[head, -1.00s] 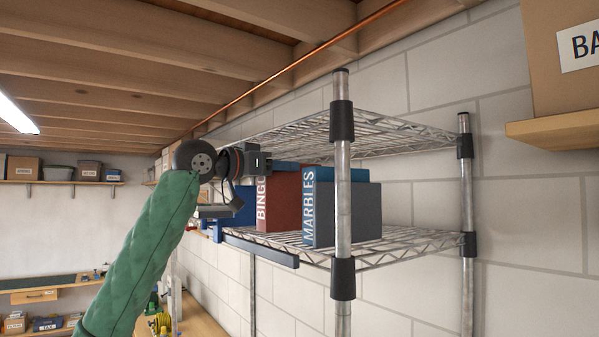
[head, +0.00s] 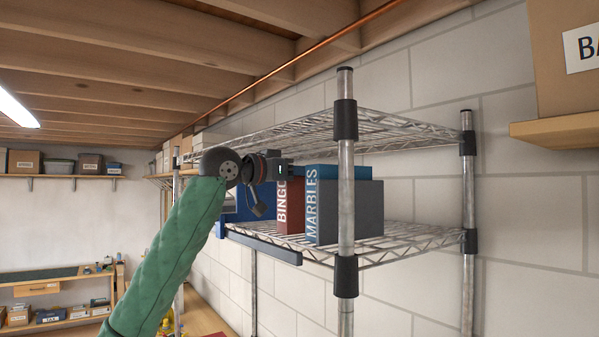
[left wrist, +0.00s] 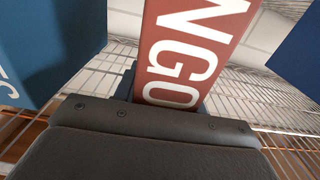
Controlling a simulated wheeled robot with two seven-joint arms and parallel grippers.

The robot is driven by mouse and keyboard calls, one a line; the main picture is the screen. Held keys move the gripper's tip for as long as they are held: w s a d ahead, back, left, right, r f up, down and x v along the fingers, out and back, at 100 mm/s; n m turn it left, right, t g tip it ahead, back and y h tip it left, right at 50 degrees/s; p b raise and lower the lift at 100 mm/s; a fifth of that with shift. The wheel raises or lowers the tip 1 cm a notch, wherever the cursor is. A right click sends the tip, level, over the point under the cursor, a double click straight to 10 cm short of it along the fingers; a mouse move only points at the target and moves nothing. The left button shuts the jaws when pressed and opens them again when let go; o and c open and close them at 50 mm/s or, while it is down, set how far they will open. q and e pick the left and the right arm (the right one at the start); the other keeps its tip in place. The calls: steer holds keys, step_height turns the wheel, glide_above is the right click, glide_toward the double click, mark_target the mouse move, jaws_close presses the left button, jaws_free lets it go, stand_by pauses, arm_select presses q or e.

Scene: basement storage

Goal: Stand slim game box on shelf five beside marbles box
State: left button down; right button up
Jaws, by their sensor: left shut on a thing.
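The slim red box lettered BINGO (head: 291,207) stands upright on the wire shelf (head: 385,243), just left of the blue-grey MARBLES box (head: 345,210). In the left wrist view the red box (left wrist: 195,50) fills the middle, directly in front of the gripper. My left gripper (head: 283,172) is shut on its front edge. In the left wrist view the MARBLES box (left wrist: 45,50) is at the left, with a gap to the red box. The fingertips are mostly hidden. My right gripper is out of view.
Another blue box (head: 257,200) stands left of the red box. A metal post (head: 346,205) rises in front of the MARBLES box. An upper wire shelf (head: 390,128) hangs above. The shelf's right end is clear. A cardboard box (head: 560,60) sits on a wooden shelf at right.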

arm_select(q)
steer(key=c, duration=0.8)
jaws_free()
steer(key=shift+d, duration=0.15)
steer(key=shift+a, duration=0.2)
steer(key=shift+r, duration=0.15)
steer(key=shift+s+a, duration=0.2)
steer(key=shift+a, duration=0.05)
steer(key=b+v, duration=0.2)
steer(key=v, duration=0.9)
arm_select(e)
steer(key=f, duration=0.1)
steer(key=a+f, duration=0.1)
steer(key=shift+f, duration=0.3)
